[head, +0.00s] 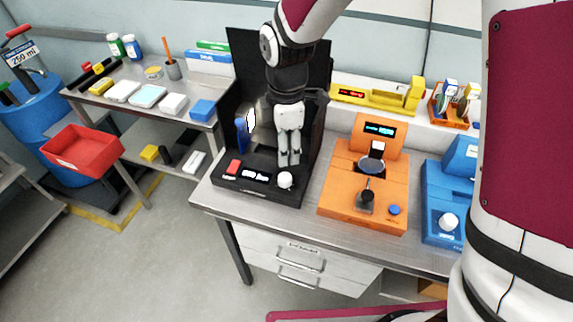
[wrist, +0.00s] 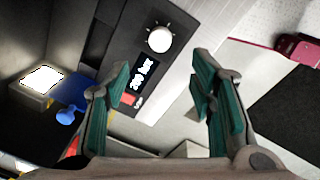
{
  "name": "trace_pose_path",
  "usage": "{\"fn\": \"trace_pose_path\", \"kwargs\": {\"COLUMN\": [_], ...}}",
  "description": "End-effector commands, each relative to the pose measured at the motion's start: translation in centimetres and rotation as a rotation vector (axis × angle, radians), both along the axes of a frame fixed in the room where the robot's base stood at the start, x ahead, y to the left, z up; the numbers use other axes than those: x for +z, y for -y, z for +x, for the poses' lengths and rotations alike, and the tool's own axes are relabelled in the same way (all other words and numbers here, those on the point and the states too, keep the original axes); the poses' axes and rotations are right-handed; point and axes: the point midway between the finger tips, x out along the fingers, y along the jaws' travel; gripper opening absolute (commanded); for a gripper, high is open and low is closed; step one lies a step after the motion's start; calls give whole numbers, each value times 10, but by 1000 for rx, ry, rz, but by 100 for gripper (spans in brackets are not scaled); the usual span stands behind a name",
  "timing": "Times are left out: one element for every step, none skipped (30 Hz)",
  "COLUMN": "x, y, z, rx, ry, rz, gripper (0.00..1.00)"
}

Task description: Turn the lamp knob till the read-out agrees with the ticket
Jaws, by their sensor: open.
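The lamp module is a black unit (head: 225,186) on the steel bench, with a tall dark back panel. Its white lamp knob (head: 285,180) is at the front right of the unit and also shows in the wrist view (wrist: 159,38). Beside the knob is the read-out (wrist: 143,75), with small white digits and "lux"; it looks like 200, but the digits are not sure. My gripper (head: 289,162) is open and empty, just above and behind the knob in the head view. In the wrist view its fingers (wrist: 160,80) are apart, with the knob beyond them. I cannot make out a ticket.
A red button (head: 233,167) sits left of the read-out. A lit white patch (wrist: 42,80) and a blue part (wrist: 70,92) are inside the unit. An orange module (head: 340,187) stands close on the right, then a blue one (head: 433,205). A side table is at left.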

Motion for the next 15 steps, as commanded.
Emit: {"fn": "trace_pose_path", "kwargs": {"x": [-10, -16, -24, -30, -36, -44, -49, -55, -63, -68, -73, -80, -84, -88, -93], "y": [0, 0, 0, 0, 0, 0, 0, 0, 0, 0, 0, 0, 0, 0, 0], "z": [-1, -1, -1, 0, 0, 1, 1, 1, 1, 2, 3, 3, 3, 3, 4], "rx": [-1, -1, -2, -2, -1, -2, -2, -2, -2, -2, -2, -2, -3, -3, -4], "ry": [-5, -6, -6, -6, -6, -5, -5, -5, -5, -4, -4, -4, -3, -4, -2], "rz": [-2, -2, -2, -2, -2, -2, -2, -3, -3, -2, -2, -2, -1, -2, -1], "gripper": [50, 50, 50, 50, 50, 50, 50, 50, 50, 50, 50, 50, 50, 50, 50]}}
